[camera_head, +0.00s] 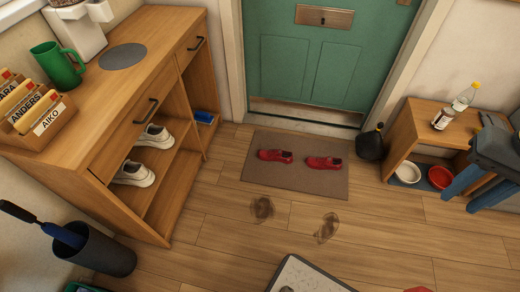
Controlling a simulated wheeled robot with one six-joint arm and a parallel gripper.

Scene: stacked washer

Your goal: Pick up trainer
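Two white trainers show on the shelves inside the wooden cabinet at left. One trainer (155,136) sits farther back and the other trainer (134,174) sits nearer, both under the cabinet's top. Two red shoes lie apart on the doormat: a left one (274,156) and a right one (324,163). My gripper is not in view, so whether it is open or shut does not show.
The wooden cabinet (110,110) carries a green mug (58,66) and a card box. A dark umbrella bin (100,252) stands at lower left. A low bench (415,125) holds bottles, with bowls beneath.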

